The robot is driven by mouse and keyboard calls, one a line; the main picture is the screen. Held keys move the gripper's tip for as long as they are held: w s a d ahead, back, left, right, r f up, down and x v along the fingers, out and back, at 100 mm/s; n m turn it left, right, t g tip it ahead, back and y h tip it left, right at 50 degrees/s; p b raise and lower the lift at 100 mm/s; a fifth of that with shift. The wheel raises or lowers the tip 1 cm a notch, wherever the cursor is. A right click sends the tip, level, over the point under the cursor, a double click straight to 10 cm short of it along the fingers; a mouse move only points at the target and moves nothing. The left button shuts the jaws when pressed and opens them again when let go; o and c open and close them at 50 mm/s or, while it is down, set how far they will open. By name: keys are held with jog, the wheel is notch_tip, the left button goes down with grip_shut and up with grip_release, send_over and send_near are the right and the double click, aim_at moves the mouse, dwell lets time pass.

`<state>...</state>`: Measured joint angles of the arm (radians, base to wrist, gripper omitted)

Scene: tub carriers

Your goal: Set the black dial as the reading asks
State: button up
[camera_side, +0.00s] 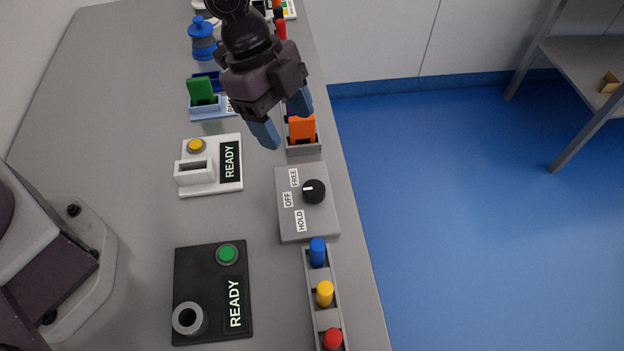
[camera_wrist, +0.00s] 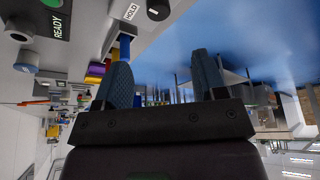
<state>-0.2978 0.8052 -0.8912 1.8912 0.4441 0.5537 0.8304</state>
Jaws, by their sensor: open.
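The black dial (camera_side: 314,191) sits on a grey plate (camera_side: 318,228) lettered FREE, OFF and HOLD along its left side. Its white mark points left, roughly between FREE and OFF; I cannot tell exactly which. A white unit (camera_side: 210,187) and a black unit (camera_side: 210,262) each have a display reading READY. My gripper (camera_side: 285,121) is open and empty, above the bench and up-picture from the dial, apart from it. The wrist view shows my gripper's two spread fingers (camera_wrist: 162,78), with the HOLD label (camera_wrist: 131,11) at the top edge.
An orange block (camera_side: 302,128) stands in a grey tray close to my gripper. A rack with blue (camera_side: 317,252), yellow (camera_side: 325,293) and red (camera_side: 333,339) pegs lies below the dial plate. A green block (camera_side: 201,90) is at left. The bench edge runs right of the dial.

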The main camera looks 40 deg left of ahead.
aim_at(314, 187)
jog(key=x, duration=1.3)
jog(key=shift+a, duration=0.1)
jog(key=c, duration=0.9)
